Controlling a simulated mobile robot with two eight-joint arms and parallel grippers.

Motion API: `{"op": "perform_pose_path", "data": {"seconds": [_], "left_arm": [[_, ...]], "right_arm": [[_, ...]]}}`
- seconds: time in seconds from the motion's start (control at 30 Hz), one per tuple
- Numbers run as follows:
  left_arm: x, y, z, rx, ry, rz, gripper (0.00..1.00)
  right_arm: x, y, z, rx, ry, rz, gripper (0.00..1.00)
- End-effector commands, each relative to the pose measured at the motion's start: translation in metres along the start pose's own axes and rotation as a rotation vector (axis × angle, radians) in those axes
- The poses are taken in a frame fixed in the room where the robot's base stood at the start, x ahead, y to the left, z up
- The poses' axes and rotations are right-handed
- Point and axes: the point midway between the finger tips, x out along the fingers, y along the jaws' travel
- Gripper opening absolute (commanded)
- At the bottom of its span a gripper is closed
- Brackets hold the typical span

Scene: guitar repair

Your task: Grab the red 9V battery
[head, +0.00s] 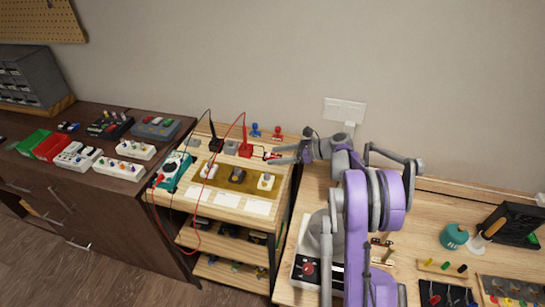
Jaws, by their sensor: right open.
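My right gripper (272,155) is open over the back right part of the small wooden cart (225,203), with its fingers pointing left. A small red and dark item (270,156) shows at its fingertips. It may be the red 9V battery, but it is too small to be sure, and I cannot tell whether the fingers touch it. To its left stands a red block (245,150) with a red cable rising from it. A grey block (231,146) and a black block (216,144) stand further left. My left gripper is not in view.
A teal multimeter (173,169) and several small white-based parts (265,181) are on the cart. Blue (255,130) and red (277,133) small items stand at its back edge. Red and black cables loop above the cart. A dark cabinet with boxes is left, a workbench right.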

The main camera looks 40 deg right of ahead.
Motion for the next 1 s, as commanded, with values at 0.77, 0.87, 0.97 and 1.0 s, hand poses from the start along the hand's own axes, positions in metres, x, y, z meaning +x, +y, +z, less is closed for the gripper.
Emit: {"op": "perform_pose_path", "data": {"seconds": [0.77,0.87,0.97,1.0], "left_arm": [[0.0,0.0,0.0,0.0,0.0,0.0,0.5],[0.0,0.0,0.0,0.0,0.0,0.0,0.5],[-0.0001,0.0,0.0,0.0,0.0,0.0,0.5],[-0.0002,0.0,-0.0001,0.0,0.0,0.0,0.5]], "right_arm": [[0.0016,0.0,0.0,0.0,0.0,-0.001,0.0],[0.0016,0.0,0.0,0.0,0.0,-0.001,0.0],[0.0005,0.0,0.0027,0.0,0.0,-0.001,0.0],[-0.0009,-0.0001,0.0058,0.0,0.0,-0.001,0.0]]}}
